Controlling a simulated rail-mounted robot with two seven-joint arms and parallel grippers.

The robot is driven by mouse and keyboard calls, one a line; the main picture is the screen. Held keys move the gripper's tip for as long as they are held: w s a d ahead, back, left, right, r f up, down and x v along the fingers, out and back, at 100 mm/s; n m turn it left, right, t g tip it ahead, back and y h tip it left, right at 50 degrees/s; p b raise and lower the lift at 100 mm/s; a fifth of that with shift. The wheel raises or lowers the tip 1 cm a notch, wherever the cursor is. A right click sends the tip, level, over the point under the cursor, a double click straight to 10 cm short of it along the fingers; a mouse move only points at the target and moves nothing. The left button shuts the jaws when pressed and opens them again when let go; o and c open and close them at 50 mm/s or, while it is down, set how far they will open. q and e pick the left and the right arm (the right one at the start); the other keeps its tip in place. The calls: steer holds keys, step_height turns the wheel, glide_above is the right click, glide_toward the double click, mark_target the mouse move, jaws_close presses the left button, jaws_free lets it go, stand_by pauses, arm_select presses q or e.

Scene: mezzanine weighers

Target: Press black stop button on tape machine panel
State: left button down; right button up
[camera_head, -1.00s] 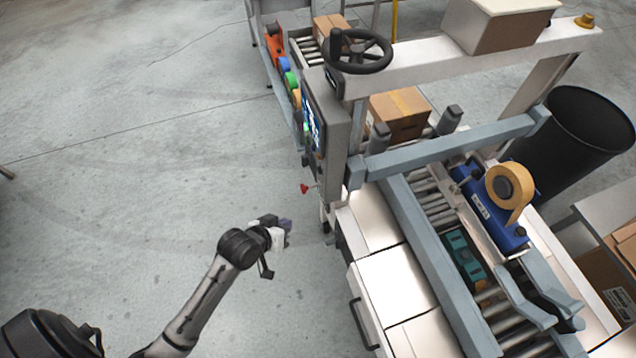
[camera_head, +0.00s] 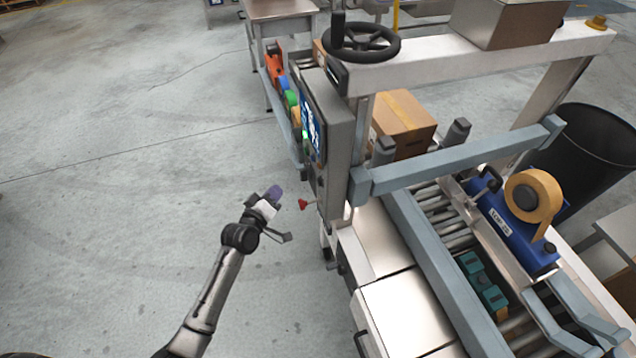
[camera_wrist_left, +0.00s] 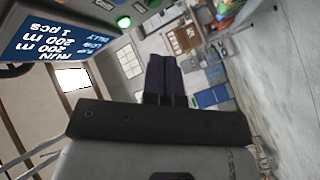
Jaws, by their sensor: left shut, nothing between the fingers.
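The tape machine's control panel (camera_head: 328,122) is a grey box on the machine's left side, with a lit screen (camera_head: 311,126). The screen also shows at the upper left of the left wrist view (camera_wrist_left: 52,38), close by. A green button (camera_wrist_left: 124,22) shows beside it there. I cannot make out the black stop button for certain in either view. My left gripper (camera_head: 273,193) is left of the panel's lower part, apart from it. Its dark purple fingers (camera_wrist_left: 165,76) are together and empty. My right gripper is not in view.
A red knob (camera_head: 302,204) sticks out below the panel, near my left gripper. A black handwheel (camera_head: 362,43) sits above the panel. A tape roll (camera_head: 534,196) and a cardboard box (camera_head: 404,122) are on the machine. The floor to the left is clear.

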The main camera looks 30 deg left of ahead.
mark_target(319, 182)
arm_select(q)
steer(key=w+d, duration=0.2)
steer(key=w+d+b, duration=0.1)
steer(key=w+d, duration=0.1)
steer(key=w, duration=0.1)
steer(key=shift+w+d, duration=0.2)
steer(key=shift+w, duration=0.1)
steer(key=shift+w+d, duration=0.45)
steer(key=shift+w, duration=0.2)
stand_by(0.8)
stand_by(0.8)
steer(key=shift+w+d, duration=0.2)
